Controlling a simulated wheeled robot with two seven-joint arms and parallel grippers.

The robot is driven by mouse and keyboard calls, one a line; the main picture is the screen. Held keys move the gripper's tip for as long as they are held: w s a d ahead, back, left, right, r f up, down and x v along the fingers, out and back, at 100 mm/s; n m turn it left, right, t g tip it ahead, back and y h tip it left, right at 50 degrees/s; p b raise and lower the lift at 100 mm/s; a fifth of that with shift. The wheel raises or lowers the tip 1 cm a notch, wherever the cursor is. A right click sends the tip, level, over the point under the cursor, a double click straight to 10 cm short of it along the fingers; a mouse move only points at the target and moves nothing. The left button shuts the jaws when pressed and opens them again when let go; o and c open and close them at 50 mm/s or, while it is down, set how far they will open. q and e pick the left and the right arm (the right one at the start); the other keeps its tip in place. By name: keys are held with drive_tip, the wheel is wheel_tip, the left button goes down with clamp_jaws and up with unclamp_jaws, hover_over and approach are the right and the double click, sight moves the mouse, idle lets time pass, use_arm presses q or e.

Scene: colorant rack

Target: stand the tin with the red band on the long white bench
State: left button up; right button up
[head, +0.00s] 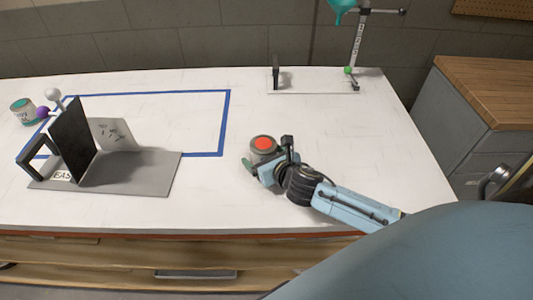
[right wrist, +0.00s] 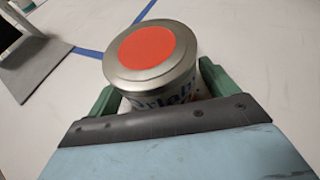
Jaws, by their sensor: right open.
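A tin (head: 263,146) with a round red patch on its silver lid is upright on the long white bench (head: 330,125), right of the blue tape outline. It also shows large in the right wrist view (right wrist: 152,55), where part of its lettered label is visible; I cannot make out a red band on its side. My right gripper (head: 268,160) is open, with its green fingers on either side of the tin, low down. The palm hides the tin's lower front, and I cannot tell whether the fingers touch it. My left gripper is not in view.
A grey plate with a black upright (head: 130,175) stands at the left. A funnel stand (head: 352,60) is at the back right. The bench between is mostly clear.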

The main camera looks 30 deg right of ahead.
drive_tip(key=p+v, duration=0.1)
drive_tip(key=v, duration=1.1)
drive_tip(key=shift+r, duration=0.1)
drive_tip(key=shift+s, duration=0.1)
